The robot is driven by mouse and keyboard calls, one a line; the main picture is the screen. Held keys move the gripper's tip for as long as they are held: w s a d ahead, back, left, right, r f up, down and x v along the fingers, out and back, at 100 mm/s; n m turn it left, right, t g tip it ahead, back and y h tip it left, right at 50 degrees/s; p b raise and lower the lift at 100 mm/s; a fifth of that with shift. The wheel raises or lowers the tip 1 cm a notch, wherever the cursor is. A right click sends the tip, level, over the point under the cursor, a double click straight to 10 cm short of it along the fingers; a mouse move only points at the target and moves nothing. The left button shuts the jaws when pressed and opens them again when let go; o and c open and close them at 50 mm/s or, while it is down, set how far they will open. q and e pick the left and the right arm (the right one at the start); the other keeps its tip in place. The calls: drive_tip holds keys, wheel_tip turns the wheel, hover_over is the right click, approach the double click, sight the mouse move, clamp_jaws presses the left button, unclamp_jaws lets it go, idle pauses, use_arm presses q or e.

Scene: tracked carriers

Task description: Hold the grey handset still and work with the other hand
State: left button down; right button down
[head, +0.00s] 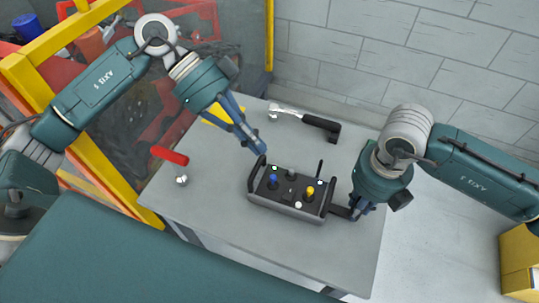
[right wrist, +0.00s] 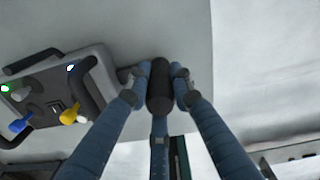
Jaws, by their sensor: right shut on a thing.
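The grey handset (head: 288,208) is on the grey table, with black handles at its ends, a blue-topped lever (head: 273,180) and a yellow-topped lever (head: 310,191). It also shows at the left of the right wrist view (right wrist: 60,92). My right gripper (head: 352,211) is at its right end, shut on the black grip (right wrist: 160,88) that sticks out from the handset's side. My left gripper (head: 262,149) points down near the handset's far left corner. Its fingers look close together, with nothing visible in them; whether they are shut is unclear.
A red-handled tool (head: 170,155) and a small silver knob (head: 182,180) are left of the handset. A silver and black tool (head: 305,119) lies behind it. A yellow frame (head: 75,120) borders the table's left side. The table front is clear.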

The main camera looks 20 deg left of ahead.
use_arm(q)
hover_over(289, 195)
drive_tip(key=a, duration=0.2)
drive_tip(key=f, duration=0.6)
drive_tip(key=shift+w+f, duration=0.3)
drive_tip(key=shift+f, duration=0.05)
drive_tip(key=f, duration=0.3)
drive_tip(key=shift+s+d+f, duration=0.2)
drive_tip(key=shift+f, duration=0.5)
drive_tip(key=shift+s+f, duration=0.25)
drive_tip(key=shift+f, duration=0.15)
drive_tip(key=shift+w, duration=0.1)
